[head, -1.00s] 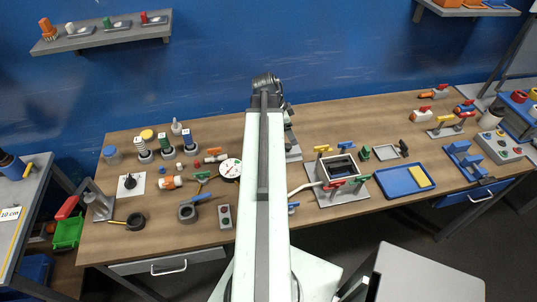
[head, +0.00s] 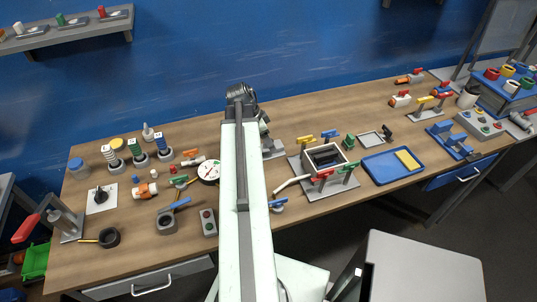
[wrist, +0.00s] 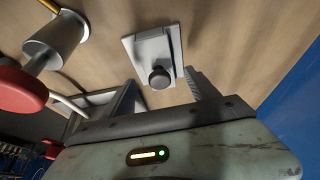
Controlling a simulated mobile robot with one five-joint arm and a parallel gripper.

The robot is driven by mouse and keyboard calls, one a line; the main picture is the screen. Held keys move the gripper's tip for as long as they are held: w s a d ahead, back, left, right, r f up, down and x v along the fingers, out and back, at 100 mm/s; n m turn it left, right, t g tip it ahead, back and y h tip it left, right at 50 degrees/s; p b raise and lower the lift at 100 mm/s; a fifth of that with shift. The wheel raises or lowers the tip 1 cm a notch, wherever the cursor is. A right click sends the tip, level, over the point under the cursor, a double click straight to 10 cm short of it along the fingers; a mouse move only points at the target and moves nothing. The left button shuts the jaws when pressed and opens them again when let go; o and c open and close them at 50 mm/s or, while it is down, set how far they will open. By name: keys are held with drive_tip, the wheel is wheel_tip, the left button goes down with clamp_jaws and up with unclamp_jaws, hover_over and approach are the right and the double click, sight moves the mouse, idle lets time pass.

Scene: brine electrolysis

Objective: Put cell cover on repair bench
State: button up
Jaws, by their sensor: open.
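In the wrist view, a pale grey plate (wrist: 140,50) with a raised block and a dark round knob lies on the wood beyond the fingers. In the head view, my arm hides part of a grey plate (head: 274,150) behind it. The open grey cell box (head: 323,158) stands on a grey base, with dark slats inside. A thin grey, rimmed piece (head: 371,138) lies to its right. I cannot tell which piece is the cell cover.
A blue tray (head: 378,176) holding a yellow block lies right of the cell. Valves, coils and a dial gauge (head: 208,170) crowd the left of the wooden bench (head: 125,245). A light grey top (head: 425,265) stands at front right; I cannot tell whether it is the repair bench.

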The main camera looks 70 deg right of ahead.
drive_tip(key=b+x, duration=0.1)
drive_tip(key=x, duration=0.1)
drive_tip(key=shift+s+f, duration=0.1)
drive_tip(key=shift+f, duration=0.2)
drive_tip(key=shift+r, duration=0.2)
clamp_jaws()
